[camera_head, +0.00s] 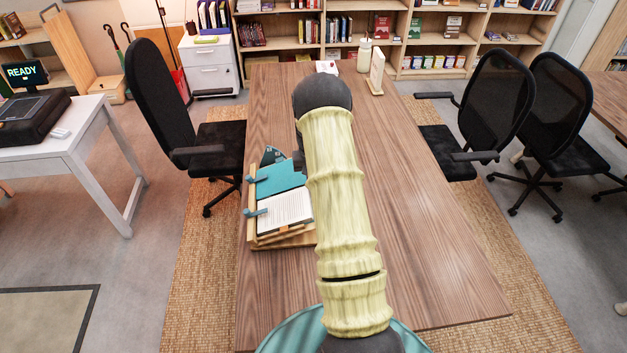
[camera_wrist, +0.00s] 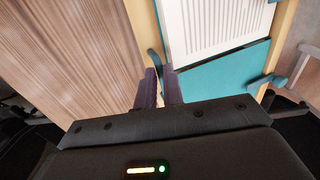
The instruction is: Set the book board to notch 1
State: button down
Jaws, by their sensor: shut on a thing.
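The book board (camera_head: 252,233) is a pale wooden stand at the left edge of the brown table. An open book (camera_head: 285,210) with a white page and a teal part lies on it, held by blue-grey clips (camera_head: 257,180). In the wrist view the board's wooden edge (camera_wrist: 142,18) runs down to my gripper (camera_wrist: 160,84), beside the book's teal part (camera_wrist: 220,72). The exact contact is partly hidden by the fingers. The notches are not visible. In the head view my arm hides most of the gripper.
The brown table (camera_head: 430,240) is clear to the right of my arm. A pale bottle (camera_head: 364,57) and a small upright stand (camera_head: 377,72) are at its far end. Black chairs (camera_head: 160,95) stand on both sides.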

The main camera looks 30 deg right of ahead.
jog(key=shift+w+a, duration=0.1)
jog(key=shift+a, duration=0.15)
jog(key=c, duration=1.5)
grip_release()
jog(key=shift+f, duration=0.15)
jog(key=shift+d, duration=0.1)
jog(key=r+b, duration=0.1)
jog(key=r, duration=1)
jog(key=r+b, duration=0.1)
jog(key=r, duration=0.5)
jog(key=shift+w+a+r+b, duration=0.1)
jog(key=shift+a+r+b, duration=0.15)
jog(key=shift+a+b, duration=0.1)
